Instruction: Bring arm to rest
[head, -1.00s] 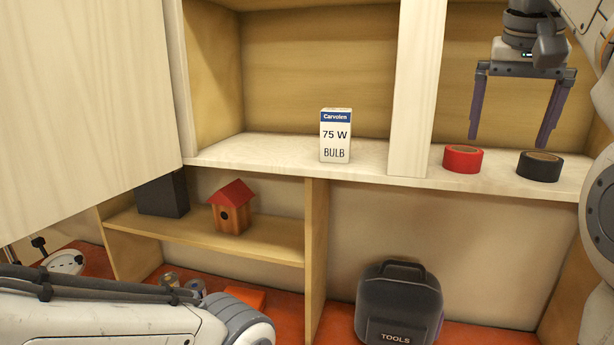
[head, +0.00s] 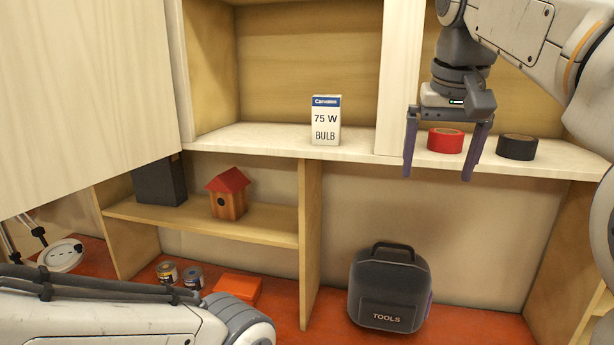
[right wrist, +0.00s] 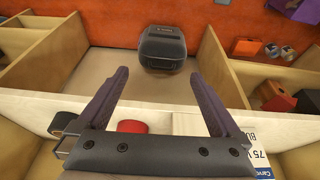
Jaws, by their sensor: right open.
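My right arm (head: 520,35) comes in from the upper right. Its gripper (head: 437,176) is open and empty, fingers pointing down, in front of the upper shelf's edge near the red tape roll (head: 446,140). In the right wrist view the open fingers (right wrist: 158,72) have nothing between their tips, and the tape roll (right wrist: 131,126) shows beyond the gripper's base. My left arm (head: 110,315) lies across the lower left; its gripper is out of view.
The upper shelf (head: 250,140) also holds a bulb box (head: 325,120) and a black tape roll (head: 516,147). A birdhouse (head: 227,193) and a dark box (head: 160,183) stand on the lower shelf. A tool bag (head: 390,290) sits below. A pale panel (head: 80,80) fills the upper left.

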